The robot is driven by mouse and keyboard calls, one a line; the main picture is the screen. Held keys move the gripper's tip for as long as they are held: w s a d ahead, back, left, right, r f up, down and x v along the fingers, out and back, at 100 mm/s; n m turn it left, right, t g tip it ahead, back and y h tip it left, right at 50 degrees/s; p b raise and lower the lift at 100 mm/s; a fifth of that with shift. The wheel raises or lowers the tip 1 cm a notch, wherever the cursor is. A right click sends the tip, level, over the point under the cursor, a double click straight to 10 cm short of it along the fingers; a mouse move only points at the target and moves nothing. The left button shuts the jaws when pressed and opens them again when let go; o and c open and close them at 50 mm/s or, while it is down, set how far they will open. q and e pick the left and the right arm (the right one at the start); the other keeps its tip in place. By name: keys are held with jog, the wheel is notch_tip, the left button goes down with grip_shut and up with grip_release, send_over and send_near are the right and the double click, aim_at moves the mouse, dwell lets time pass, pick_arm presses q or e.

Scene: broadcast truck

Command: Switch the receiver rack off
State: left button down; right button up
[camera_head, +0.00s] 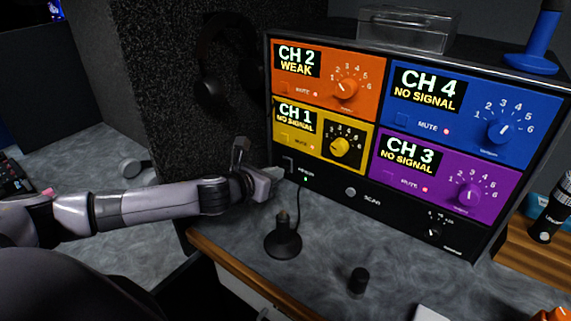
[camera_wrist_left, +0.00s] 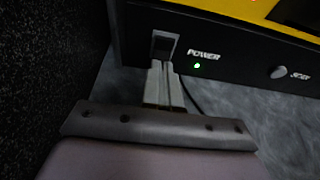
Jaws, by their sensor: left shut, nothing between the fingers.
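The receiver rack (camera_head: 405,222) stands on the grey desk with orange, yellow, blue and purple channel panels. Their displays are lit. Its black power switch (camera_head: 289,164) is at the lower left of the front, beside a lit green light. In the left wrist view the power switch (camera_wrist_left: 163,46) sits just beyond the fingertips, left of the POWER label and green light (camera_wrist_left: 197,66). My left gripper (camera_head: 277,174) is shut and empty, its tips at or very near the switch's lower part; contact cannot be told. My right gripper is not in view.
A black microphone base (camera_head: 283,243) stands on the desk (camera_head: 325,245) below the left gripper. A small black knob-like piece (camera_head: 358,281) lies nearer the front. Headphones (camera_head: 213,70) hang on the dark wall left. A wooden block (camera_head: 520,250) with a microphone (camera_head: 550,215) is at right.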

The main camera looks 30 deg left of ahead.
pick_arm(q)
jog(key=shift+x, duration=0.95)
dwell(0.4)
jog(key=shift+s, duration=0.1)
jog(key=shift+p+v, duration=0.75)
jog(key=shift+v, duration=0.25)
jog(key=shift+p+v, duration=0.7)
jog(key=shift+v, duration=1.65)
